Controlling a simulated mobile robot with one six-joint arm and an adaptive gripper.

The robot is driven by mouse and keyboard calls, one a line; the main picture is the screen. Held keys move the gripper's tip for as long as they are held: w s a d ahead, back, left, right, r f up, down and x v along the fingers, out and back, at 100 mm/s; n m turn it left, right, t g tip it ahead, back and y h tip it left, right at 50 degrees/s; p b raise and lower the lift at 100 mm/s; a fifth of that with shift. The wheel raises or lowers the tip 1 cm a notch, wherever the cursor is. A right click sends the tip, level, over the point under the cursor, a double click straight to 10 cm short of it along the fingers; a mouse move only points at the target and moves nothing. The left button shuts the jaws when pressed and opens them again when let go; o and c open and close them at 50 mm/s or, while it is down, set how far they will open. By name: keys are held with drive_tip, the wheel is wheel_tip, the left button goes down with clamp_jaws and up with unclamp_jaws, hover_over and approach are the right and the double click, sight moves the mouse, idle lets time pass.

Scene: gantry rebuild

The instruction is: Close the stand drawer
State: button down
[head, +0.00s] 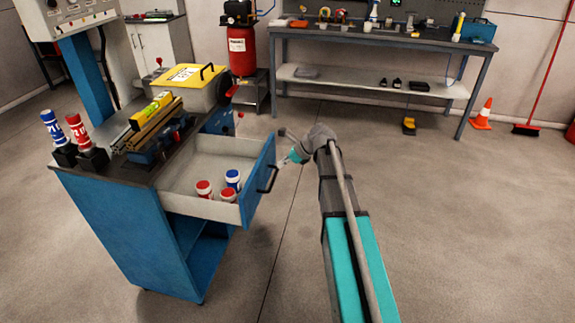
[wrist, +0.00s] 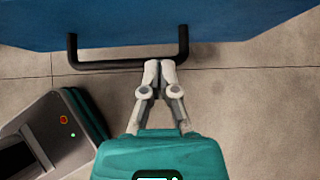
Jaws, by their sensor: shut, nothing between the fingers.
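The stand drawer (head: 190,170) is pulled out to the right of the blue stand (head: 130,235). It has a blue front with a dark bar handle (head: 268,178), and red-capped and blue-capped containers (head: 216,187) lie in it. In the wrist view the handle (wrist: 125,65) runs across below the blue drawer front (wrist: 150,22). My gripper (wrist: 160,66) is shut and empty, its fingertips at the handle's bar; I cannot tell whether they touch it. In the head view my gripper (head: 286,161) is just right of the drawer front, partly hidden by my wrist.
The stand top holds a yellow-lidded box (head: 188,82), a yellow level (head: 150,110) and two labelled bottles (head: 76,127). A workbench (head: 385,40) stands at the back, with an orange cone (head: 483,113) beside it.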

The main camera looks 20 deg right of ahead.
sight(266, 174)
drive_tip(key=shift+b+x, duration=1.6)
drive_tip(key=shift+x, duration=1.1)
drive_tip(key=shift+w, duration=0.1)
